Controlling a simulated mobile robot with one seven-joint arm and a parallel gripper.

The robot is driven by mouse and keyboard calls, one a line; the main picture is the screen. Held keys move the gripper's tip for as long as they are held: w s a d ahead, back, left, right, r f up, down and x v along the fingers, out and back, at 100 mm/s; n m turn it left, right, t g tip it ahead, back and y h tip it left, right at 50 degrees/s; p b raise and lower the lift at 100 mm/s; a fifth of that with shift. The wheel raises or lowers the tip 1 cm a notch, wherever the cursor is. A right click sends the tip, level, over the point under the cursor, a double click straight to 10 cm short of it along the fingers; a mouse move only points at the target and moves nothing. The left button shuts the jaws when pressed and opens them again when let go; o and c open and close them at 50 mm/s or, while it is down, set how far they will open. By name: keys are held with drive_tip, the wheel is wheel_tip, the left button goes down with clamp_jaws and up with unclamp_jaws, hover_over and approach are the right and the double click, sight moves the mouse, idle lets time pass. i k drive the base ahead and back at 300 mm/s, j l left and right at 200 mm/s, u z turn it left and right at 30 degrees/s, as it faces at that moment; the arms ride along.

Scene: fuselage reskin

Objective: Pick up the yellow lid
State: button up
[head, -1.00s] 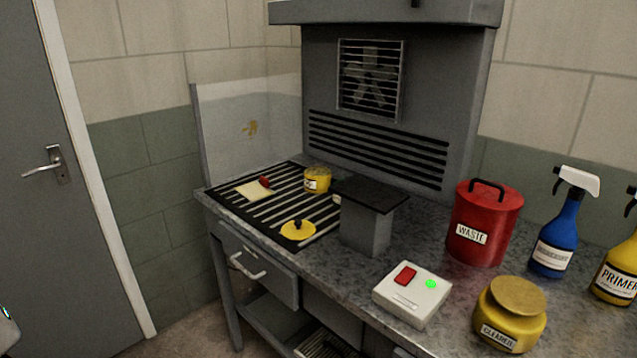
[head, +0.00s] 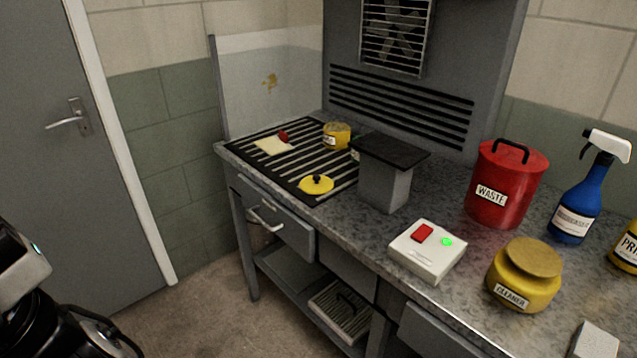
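The yellow lid (head: 316,185) is a small round disc with a black knob on top. It lies flat near the front edge of the dark slotted grille (head: 290,160) set in the worktop. A yellow pot (head: 337,136) stands at the back right of the grille. Part of my own arm shows at the lower left edge, well away from the lid. My gripper's fingertips are not visible in this view.
A grey pedestal with a black top (head: 390,150) stands right of the lid. A white switch box (head: 428,251), a yellow cleaner jar (head: 524,274), a red waste bin (head: 506,184) and a blue spray bottle (head: 583,195) stand farther right.

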sight(316, 184)
drive_tip(key=i+l+u, duration=0.1)
drive_tip(key=i+u, duration=0.3)
drive_tip(key=i, duration=0.9)
